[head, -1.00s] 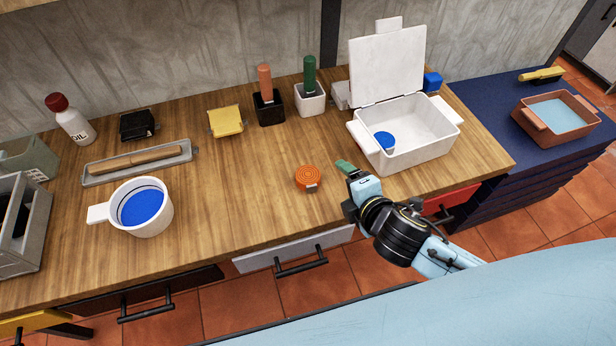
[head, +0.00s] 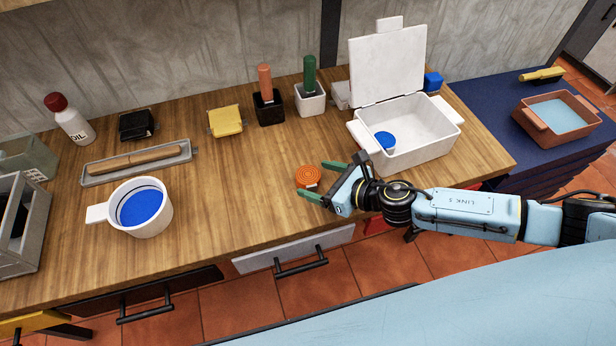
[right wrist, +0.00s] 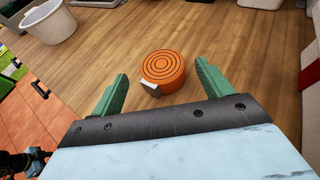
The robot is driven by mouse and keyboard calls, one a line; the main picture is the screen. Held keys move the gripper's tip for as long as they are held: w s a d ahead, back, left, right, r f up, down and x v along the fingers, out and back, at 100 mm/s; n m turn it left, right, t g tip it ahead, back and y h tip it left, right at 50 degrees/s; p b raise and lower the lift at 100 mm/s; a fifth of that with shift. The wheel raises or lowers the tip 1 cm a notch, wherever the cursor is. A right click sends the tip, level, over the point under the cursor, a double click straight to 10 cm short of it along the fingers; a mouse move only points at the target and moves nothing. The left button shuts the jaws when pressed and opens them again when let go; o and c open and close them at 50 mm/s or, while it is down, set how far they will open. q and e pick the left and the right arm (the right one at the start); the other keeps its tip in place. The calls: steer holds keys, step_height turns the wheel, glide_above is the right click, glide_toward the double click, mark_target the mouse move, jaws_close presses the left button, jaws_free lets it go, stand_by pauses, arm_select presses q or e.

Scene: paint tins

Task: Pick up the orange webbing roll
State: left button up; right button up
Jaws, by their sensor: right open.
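The orange webbing roll (head: 308,175) lies flat on the wooden worktop near its front edge. In the right wrist view the roll (right wrist: 163,68) shows rings on its top and a pale tab at its lower left. My right gripper (head: 320,179) is open, coming in from the right, with its green fingertips close to the roll. In the right wrist view the roll lies ahead of and between the two green fingers (right wrist: 160,86), with nothing held. My left gripper is not in view.
A white lidded box (head: 425,148) with a blue disc inside stands right of the roll. A white mug (head: 153,222) with blue contents stands left. A tray (head: 110,176), yellow block (head: 226,121) and two handled pots are further back.

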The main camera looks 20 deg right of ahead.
mark_target(309, 175)
steer(key=shift+w+a+f, duration=0.2)
steer(key=shift+w+a, duration=0.15)
steer(key=shift+w, duration=0.15)
steer(key=b+x, duration=0.1)
steer(key=x, duration=0.2)
steer(key=shift+w+a, duration=0.2)
steer(key=shift+w, duration=0.15)
steer(key=shift+w+a+f, duration=0.2)
steer(key=shift+w, duration=0.1)
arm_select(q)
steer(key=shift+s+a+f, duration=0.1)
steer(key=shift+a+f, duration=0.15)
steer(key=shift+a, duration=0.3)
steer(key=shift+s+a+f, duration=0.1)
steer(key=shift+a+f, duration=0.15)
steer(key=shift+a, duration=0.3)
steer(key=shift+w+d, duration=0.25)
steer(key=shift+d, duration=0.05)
arm_select(e)
steer(key=shift+r, duration=0.1)
steer(key=c, duration=1.1)
